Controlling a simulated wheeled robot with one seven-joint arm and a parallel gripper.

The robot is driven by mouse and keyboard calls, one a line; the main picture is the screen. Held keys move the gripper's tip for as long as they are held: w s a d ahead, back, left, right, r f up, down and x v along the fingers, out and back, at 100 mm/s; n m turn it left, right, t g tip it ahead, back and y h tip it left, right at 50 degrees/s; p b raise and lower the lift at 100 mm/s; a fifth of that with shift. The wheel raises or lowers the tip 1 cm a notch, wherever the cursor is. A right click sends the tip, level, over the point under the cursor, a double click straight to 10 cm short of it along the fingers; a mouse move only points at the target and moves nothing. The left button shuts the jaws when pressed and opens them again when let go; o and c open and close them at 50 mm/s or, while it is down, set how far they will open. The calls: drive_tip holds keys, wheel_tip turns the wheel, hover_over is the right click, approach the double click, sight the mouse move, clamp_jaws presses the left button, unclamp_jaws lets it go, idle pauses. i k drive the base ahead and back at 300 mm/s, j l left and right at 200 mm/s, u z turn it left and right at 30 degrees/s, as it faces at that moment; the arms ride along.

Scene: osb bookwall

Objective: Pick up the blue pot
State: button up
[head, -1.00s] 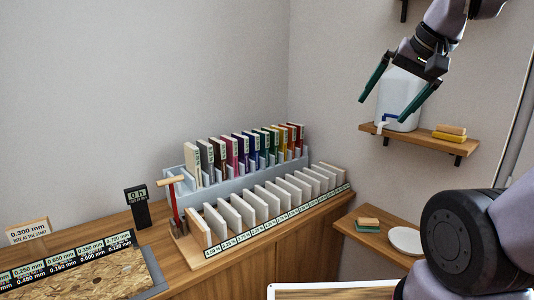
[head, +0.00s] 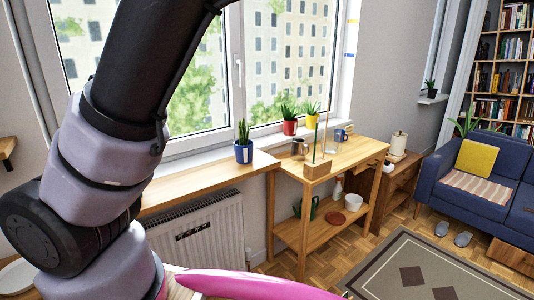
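The blue pot (head: 243,152) holds an upright green spiky plant. It stands on the wooden sill board (head: 205,184) below the window, near the board's right end, with a small white label on its front. My gripper is outside the head view now; only my arm shows, filling the left side. The arm is well to the left of the pot and does not cover it.
A red pot (head: 290,127) and a yellow pot (head: 311,121) with plants stand on the window ledge. A wooden shelf table (head: 350,153) with a metal jug (head: 299,147) adjoins on the right. A radiator (head: 200,232) is below the sill. A pink object (head: 250,286) lies in front.

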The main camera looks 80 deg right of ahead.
sight(244, 148)
drive_tip(key=z, duration=2.5)
drive_tip(key=i+j, duration=0.1)
drive_tip(key=i, duration=0.65)
drive_tip(key=z, duration=0.05)
